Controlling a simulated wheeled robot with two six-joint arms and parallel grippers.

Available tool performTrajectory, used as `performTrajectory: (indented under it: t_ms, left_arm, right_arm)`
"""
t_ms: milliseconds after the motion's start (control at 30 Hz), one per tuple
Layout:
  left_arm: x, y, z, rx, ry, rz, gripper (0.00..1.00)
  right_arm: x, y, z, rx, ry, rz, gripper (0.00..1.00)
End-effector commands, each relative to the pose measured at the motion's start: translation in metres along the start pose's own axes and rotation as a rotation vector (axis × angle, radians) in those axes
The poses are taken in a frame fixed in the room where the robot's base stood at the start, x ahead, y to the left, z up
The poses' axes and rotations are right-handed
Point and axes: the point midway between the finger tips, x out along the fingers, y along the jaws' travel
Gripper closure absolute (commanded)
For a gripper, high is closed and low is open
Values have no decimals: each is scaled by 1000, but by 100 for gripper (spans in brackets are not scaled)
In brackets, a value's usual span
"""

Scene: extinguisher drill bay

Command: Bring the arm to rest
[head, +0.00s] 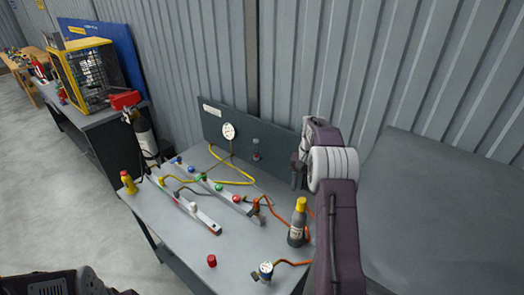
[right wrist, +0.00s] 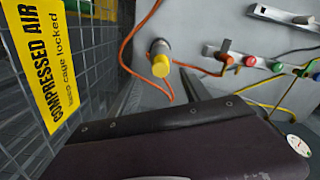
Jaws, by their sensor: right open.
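My right arm rises from the bottom of the head view, right of the workbench (head: 235,240). Its elbow-like pale joint stands high before the wall. My right gripper (head: 298,172) is small and partly hidden there, open, with nothing seen in it. It is apart from the dark bottle with a yellow cap (head: 297,222), which stands upright on the bench below it. My left gripper does not show.
Rails with coloured knobs (head: 190,203), hoses, a red cap (head: 211,261) and a small gauge (head: 266,269) crowd the bench. A dark back panel (head: 275,142) carries a dial. In the right wrist view, a mesh cage with a yellow compressed-air sign (right wrist: 38,60) stands close at left.

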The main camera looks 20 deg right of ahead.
Motion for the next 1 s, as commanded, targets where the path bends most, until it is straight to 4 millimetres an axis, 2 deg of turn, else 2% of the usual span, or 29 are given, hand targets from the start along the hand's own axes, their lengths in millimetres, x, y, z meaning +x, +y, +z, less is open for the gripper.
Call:
performTrajectory:
  t_ms: [167, 300, 367, 500, 567, 667, 800, 900, 1000]
  left_arm:
    - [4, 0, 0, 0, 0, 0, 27]
    - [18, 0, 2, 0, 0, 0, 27]
    - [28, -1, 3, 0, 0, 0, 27]
    - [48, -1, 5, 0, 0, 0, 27]
    - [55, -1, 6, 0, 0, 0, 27]
    - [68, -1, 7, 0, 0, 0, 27]
    - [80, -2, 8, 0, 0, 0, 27]
    - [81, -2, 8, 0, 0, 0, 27]
    - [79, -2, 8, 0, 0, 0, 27]
  right_arm:
    - [4, -7, 1, -14, 1, 0, 45]
    - [-17, -42, 4, -85, 67, -18, 45]
    - [-25, -62, 22, -136, 76, -22, 45]
    - [-24, -96, 89, -265, 62, -26, 45]
    - [-17, -104, 119, -322, 60, -29, 45]
    - [4, -108, 173, -422, 56, -34, 45]
    - [47, -89, 250, -557, 51, -39, 45]
    - [74, -65, 289, -615, 43, -37, 45]
    - [95, -44, 312, -640, 31, -31, 45]
